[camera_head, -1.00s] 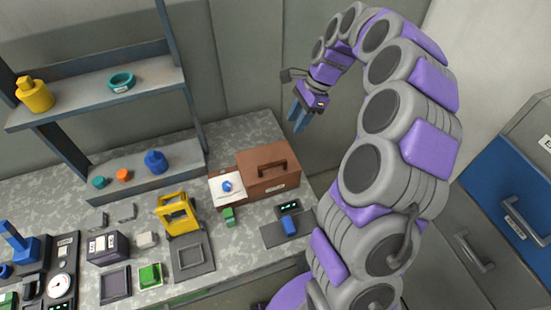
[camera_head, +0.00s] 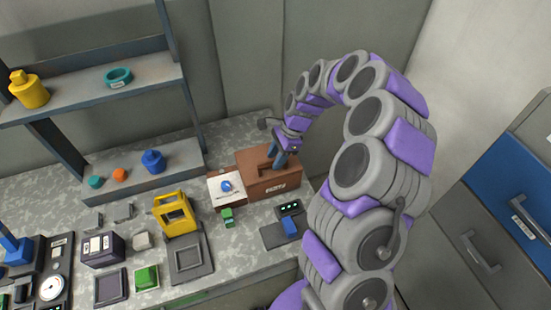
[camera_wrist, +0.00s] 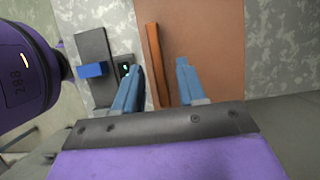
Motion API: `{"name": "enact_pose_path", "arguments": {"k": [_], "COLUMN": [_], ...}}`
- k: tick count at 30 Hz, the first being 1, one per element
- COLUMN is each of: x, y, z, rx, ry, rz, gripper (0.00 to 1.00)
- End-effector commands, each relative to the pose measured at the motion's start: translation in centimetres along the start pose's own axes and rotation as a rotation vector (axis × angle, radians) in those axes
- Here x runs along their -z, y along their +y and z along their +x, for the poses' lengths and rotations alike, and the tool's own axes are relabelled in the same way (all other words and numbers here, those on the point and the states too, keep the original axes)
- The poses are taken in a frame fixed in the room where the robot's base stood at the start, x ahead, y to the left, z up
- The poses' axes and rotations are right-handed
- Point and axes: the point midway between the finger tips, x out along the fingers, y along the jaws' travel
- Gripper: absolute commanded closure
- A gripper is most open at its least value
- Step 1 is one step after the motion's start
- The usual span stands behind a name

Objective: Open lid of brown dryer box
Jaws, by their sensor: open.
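The brown dryer box (camera_head: 262,187) stands on the bench with its lid shut and a bar handle (camera_head: 265,166) on top. My gripper (camera_head: 278,163) is open, with its blue fingers low over the lid at the handle. In the wrist view the brown lid (camera_wrist: 210,60) lies below the fingers. The handle (camera_wrist: 155,62) runs between the two fingertips of my gripper (camera_wrist: 158,72), nearer the left one. I cannot tell whether a finger touches it.
A white sheet with a blue piece (camera_head: 226,186) lies left of the box. A dark pad with a blue block (camera_head: 290,226) lies in front of it. A yellow frame (camera_head: 176,213) stands further left. The shelf rack (camera_head: 150,180) stands behind on the left.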

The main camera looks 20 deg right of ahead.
Motion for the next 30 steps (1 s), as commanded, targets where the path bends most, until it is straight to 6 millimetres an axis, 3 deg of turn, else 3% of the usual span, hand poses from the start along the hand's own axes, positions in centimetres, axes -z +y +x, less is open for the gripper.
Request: {"name": "enact_pose_path", "arguments": {"k": [11,24,30], "x": [0.0,0.0,0.01], "y": [0.03,0.01,-0.02], "z": [0.58,0.57,0.58], "rx": [0.0,-0.001,-0.001], "ry": [0.0,-0.001,0.0], "rz": [0.001,0.001,0.001], "gripper": [0.6,1.0,1.0]}}
